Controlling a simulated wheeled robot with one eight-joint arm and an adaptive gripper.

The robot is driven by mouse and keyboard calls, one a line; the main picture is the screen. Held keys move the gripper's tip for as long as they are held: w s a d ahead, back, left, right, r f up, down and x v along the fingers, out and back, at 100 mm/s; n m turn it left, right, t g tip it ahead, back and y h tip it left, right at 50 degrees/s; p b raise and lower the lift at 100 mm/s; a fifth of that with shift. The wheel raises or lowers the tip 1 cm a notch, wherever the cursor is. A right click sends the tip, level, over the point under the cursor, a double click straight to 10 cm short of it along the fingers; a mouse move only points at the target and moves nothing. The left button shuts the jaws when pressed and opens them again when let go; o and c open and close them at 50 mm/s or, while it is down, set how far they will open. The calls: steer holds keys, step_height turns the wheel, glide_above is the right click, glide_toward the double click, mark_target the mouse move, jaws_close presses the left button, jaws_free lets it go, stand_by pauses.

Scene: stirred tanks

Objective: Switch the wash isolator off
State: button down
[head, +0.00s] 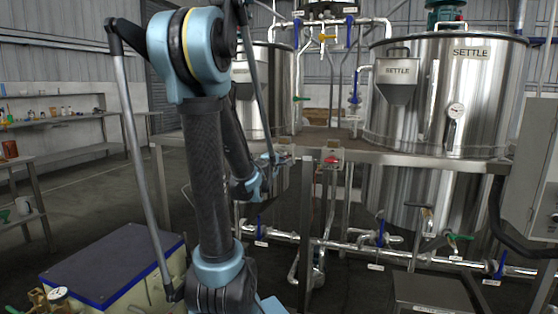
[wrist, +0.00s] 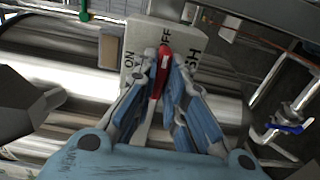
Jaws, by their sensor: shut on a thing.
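The wash isolator is a pale plate (wrist: 190,40) in the wrist view, with ON at its left, OFF at its top and part of the word WASH at its right. Its red handle (wrist: 164,62) is long and narrow and lies nearly upright in the picture, its upper end near OFF. My gripper (wrist: 161,66) is shut on this handle, one finger on each side; the fingers hide part of it. In the head view my gripper (head: 274,160) is small, beyond my arm, and the isolator cannot be made out clearly there.
Pipes with blue-handled valves (head: 380,232) run low in front. A red handle (head: 332,160) shows right of my gripper. A dark-lidded box (head: 115,265) stands at lower left; open floor lies behind it.

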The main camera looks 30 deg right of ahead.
steer(key=shift+s, duration=0.1)
steer(key=c, duration=1.7)
jaws_free()
steer(key=shift+f, duration=0.1)
steer(key=shift+o, duration=0.2)
steer(key=shift+a, duration=0.1)
steer(key=v, duration=1.1)
steer(key=shift+a, duration=0.35)
steer(key=shift+s, duration=0.15)
